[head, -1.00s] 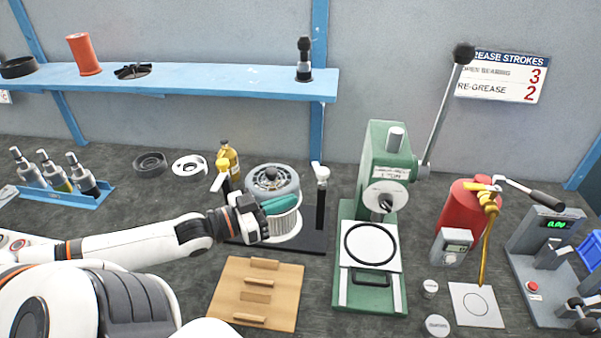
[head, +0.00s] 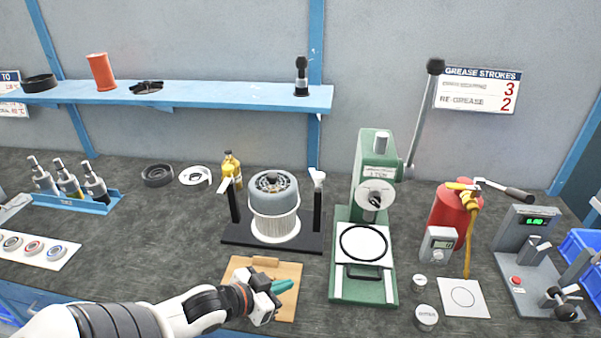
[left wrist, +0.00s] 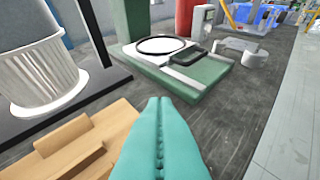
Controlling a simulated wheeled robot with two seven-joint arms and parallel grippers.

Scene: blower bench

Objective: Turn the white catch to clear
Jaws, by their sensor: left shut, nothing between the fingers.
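The blower unit (head: 274,205), a grey motor on a white ribbed drum, stands on a black base (head: 233,236) between two black posts. A white catch (head: 317,178) tops the right post (head: 317,212), and another white catch (head: 226,185) tops the left post (head: 235,207). My left gripper (head: 284,287) has teal fingers, shut and empty, over the wooden board (head: 285,312), in front of the base and apart from both catches. In the left wrist view the fingers (left wrist: 158,115) meet, with the white drum (left wrist: 38,65) at left. My right gripper is out of view.
A green press (head: 363,265) with a long lever stands right of the base. A yellow-capped bottle (head: 233,165) stands behind the left post. A red canister (head: 452,210) and a grey gauge stand (head: 520,245) are farther right.

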